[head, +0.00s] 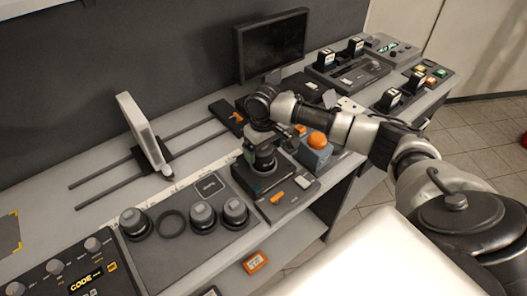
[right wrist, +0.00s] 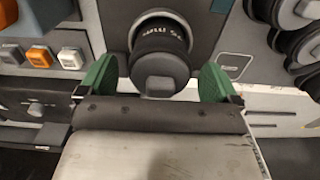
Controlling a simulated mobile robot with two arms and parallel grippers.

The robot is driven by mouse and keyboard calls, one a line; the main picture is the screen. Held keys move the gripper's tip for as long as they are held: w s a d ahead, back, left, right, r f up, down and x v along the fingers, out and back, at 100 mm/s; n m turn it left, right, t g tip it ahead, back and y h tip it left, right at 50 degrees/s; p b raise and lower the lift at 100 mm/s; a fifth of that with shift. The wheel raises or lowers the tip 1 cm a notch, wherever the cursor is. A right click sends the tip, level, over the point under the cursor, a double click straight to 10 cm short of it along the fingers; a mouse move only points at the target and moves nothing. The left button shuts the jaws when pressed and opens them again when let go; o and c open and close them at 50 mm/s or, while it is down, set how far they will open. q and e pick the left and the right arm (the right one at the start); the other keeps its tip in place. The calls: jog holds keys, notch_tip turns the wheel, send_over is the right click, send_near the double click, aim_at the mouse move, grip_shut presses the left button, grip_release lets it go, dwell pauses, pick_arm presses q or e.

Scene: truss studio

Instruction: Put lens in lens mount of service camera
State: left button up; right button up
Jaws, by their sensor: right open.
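A dark lens (head: 263,160) with a grey cap stands upright on the dark body of the service camera (head: 290,207). In the right wrist view the lens (right wrist: 160,62) shows end on, with white lettering around its rim. Whether it is fully seated in the lens mount I cannot tell; the mount is hidden beneath it. My right gripper (head: 263,145) is at the lens. Its green fingers (right wrist: 158,80) are open, one on each side of the lens, with gaps visible. My left gripper is not in view.
A mat (head: 210,250) left of the camera holds capped lenses (head: 202,215) and an empty ring (head: 172,223). An orange button on a blue-grey box (head: 317,141) stands close on the right. A monitor (head: 272,45) and rails with a grey panel (head: 143,130) are behind.

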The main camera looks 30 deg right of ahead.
notch_tip(320, 180, up, 10)
jog(key=shift+f+b, duration=0.15)
jog(key=shift+b, duration=0.6)
jog(key=shift+r, duration=0.55)
